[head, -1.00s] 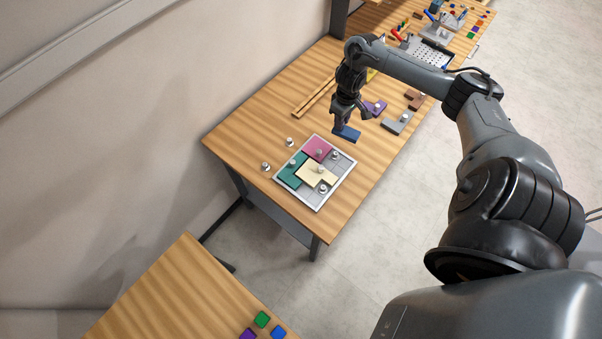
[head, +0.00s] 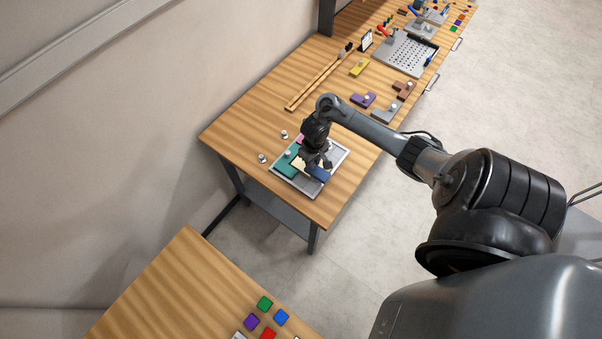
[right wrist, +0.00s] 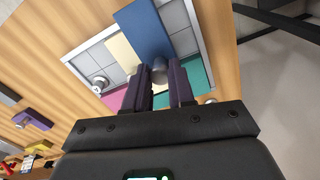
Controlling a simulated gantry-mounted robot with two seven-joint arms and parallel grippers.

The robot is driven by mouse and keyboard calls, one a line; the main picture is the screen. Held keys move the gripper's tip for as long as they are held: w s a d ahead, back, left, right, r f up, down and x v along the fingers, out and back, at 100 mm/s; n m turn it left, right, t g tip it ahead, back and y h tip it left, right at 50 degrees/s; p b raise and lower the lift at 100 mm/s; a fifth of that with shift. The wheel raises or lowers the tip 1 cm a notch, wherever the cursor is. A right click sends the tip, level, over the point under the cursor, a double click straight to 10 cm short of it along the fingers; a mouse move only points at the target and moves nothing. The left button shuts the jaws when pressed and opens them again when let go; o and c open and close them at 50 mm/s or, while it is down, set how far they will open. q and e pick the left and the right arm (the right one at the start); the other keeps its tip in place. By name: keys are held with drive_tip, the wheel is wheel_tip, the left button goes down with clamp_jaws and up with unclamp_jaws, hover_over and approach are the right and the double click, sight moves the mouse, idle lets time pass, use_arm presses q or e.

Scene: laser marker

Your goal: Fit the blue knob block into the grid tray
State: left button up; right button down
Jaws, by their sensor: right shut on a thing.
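The blue knob block (head: 318,174) is held by my right gripper (head: 316,160) over the grid tray (head: 337,171). In the right wrist view, the blue block (right wrist: 146,30) extends away from the fingers, which are shut on its grey knob (right wrist: 160,72). The tray (right wrist: 205,45) holds a teal block (head: 286,167), a cream block (right wrist: 122,54) and a pink block (right wrist: 116,98). My arm hides part of the tray in the head view. Whether the blue block touches the tray cannot be told. My left gripper is not in view.
Two small metal knobs (head: 262,158) stand on the table left of the tray. Purple (head: 363,99), grey (head: 386,111), brown (head: 403,89) and yellow (head: 359,68) blocks lie farther back. A perforated tray (head: 407,54) is beyond them. Coloured squares (head: 264,304) lie on the near table.

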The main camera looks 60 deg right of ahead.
drive_tip(key=w+a+f, duration=0.1)
drive_tip(key=f, duration=0.1)
drive_tip(key=w+a+f+b, duration=0.1)
drive_tip(key=f, duration=0.1)
drive_tip(key=w+a+f+b, duration=0.1)
drive_tip(key=f, duration=0.1)
drive_tip(key=shift+w+f, duration=0.1)
drive_tip(key=shift+f, duration=0.2)
drive_tip(key=c, duration=1)
unclamp_jaws()
drive_tip(key=shift+f, duration=0.15)
drive_tip(key=shift+o, duration=0.2)
